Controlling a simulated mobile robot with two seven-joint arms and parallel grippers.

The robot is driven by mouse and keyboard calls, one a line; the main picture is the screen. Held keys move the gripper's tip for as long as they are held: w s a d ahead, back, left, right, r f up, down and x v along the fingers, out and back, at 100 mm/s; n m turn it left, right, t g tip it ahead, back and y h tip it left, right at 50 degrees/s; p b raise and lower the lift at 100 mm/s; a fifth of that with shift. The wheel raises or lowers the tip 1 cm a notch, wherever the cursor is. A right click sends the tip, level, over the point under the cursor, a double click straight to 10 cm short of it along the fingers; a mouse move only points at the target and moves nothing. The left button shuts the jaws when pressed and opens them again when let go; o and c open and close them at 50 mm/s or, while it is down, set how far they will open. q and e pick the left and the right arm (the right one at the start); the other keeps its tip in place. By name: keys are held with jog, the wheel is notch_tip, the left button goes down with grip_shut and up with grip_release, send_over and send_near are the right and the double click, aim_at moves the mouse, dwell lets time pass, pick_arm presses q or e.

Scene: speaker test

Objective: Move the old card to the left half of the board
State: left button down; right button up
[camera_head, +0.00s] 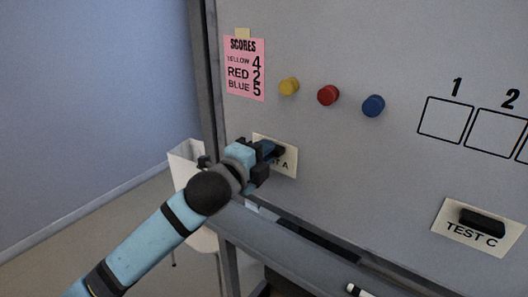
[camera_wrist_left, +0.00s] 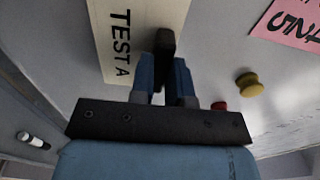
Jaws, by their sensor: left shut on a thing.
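A cream card lettered TEST A (camera_head: 287,165) lies against the left part of the grey board, below the pink sheet. It also shows in the left wrist view (camera_wrist_left: 118,65). My left gripper (camera_head: 272,151) is at this card, covering part of it and its lettering. Its blue fingers are shut on a black bar (camera_wrist_left: 165,42) at the card's face. A second cream card, TEST C (camera_head: 470,237), is at the lower right of the board, with a black bar (camera_head: 482,221) across it. Nothing visible tells which card is the old one. My right gripper is not in view.
A pink SCORES sheet (camera_head: 245,70) hangs at the board's upper left. Yellow (camera_head: 289,86), red (camera_head: 328,95) and blue (camera_head: 373,105) round magnets are right of it. Numbered boxes (camera_head: 445,119) are farther right. A marker (camera_head: 357,290) lies below the board.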

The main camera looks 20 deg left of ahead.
pick_arm(q)
jog(key=shift+w+d, duration=0.2)
jog(key=shift+w, duration=0.3)
dwell(0.4)
jog(key=c, duration=0.6)
grip_release()
jog(key=shift+s, duration=0.1)
jog(key=shift+p+v, duration=1)
jog(key=shift+v, duration=2.5)
